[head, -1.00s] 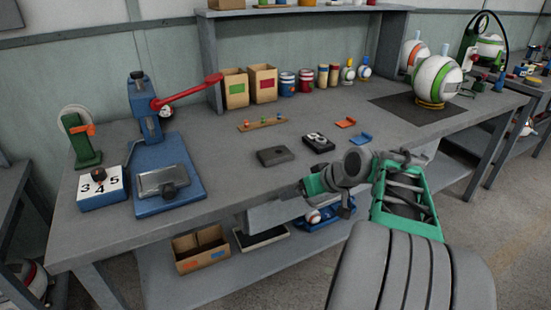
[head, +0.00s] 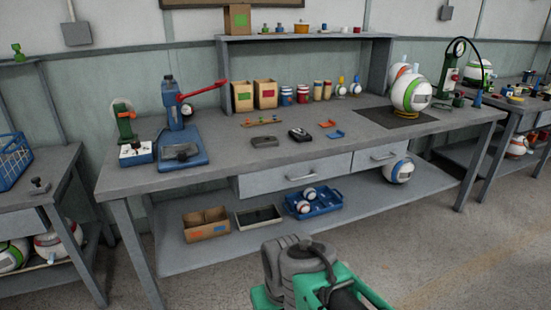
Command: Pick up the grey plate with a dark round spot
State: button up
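A flat dark grey plate (head: 264,141) lies on the workbench top, in the middle near the front edge. Its round spot is too small to make out clearly. A darker block with light marks (head: 300,134) lies just to its right. Green and grey links of my arm show at the bottom of the picture, well in front of and below the bench top. I cannot make out any gripper fingers in this view.
A blue press (head: 182,145) with a red lever stands on the bench's left. A wooden strip with pegs (head: 261,122) lies behind the plate, and orange and blue brackets lie to the right. Drawers (head: 290,181) sit below. Open floor lies in front.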

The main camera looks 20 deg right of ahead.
aim_at(267, 140)
jog(key=u, duration=1.05)
jog(key=i, duration=1.15)
jog(key=z, duration=0.9)
